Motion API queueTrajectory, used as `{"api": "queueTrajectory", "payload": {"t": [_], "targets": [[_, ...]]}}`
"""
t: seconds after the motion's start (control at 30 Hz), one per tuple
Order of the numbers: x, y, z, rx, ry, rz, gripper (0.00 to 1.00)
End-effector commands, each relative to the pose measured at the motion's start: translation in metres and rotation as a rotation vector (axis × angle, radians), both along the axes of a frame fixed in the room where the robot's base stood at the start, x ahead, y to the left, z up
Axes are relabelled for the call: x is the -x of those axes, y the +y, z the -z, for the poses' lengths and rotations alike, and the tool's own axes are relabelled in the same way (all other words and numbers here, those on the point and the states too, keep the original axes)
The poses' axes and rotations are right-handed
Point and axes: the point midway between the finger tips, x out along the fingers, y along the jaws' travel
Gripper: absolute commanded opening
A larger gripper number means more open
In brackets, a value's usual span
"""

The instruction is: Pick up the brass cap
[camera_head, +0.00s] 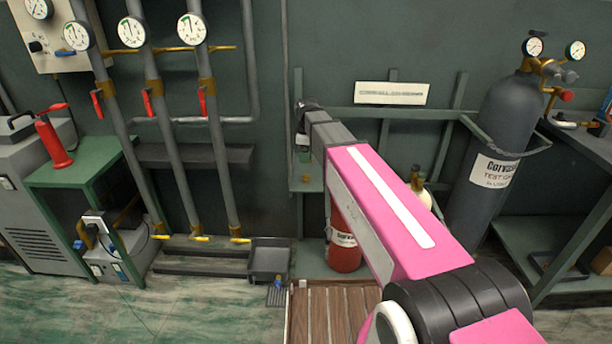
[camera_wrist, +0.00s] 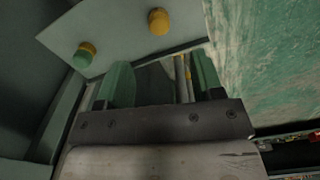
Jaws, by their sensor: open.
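In the wrist view, two small round brass-coloured pieces sit on a light grey plate. One brass piece (camera_wrist: 158,21) is yellow all over; the other brass piece (camera_wrist: 86,49) has a green part. I cannot tell which is the brass cap. My gripper (camera_wrist: 160,75) has its two green fingers spread apart, with nothing held between them. Both brass pieces lie beyond the fingers in the picture, apart from them. In the head view, my gripper (camera_head: 304,132) is at the far end of the pink arm, partly hidden, and I cannot make out the cap there.
A red cylinder (camera_head: 343,235) stands below my arm, and a large grey cylinder (camera_head: 488,150) stands at right. Grey pipes with gauges (camera_head: 131,31) and red handles rise at left. A green side table (camera_head: 80,165) and a dark bin (camera_head: 269,262) stand near the floor.

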Motion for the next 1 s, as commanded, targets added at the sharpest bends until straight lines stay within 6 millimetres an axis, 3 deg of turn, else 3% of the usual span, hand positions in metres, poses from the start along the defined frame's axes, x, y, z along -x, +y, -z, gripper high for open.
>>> {"api": "queueTrajectory", "payload": {"t": [0.17, 0.5, 0.77, 1.0], "targets": [[-0.003, 0.006, -0.001, 0.001, 0.001, -0.039, 0.61], [-0.002, 0.005, 0.041, 0.0, 0.002, -0.035, 0.61], [-0.002, 0.004, 0.056, 0.001, 0.001, -0.034, 0.61], [0.0, 0.0, 0.084, 0.0, 0.002, -0.034, 0.61]]}}
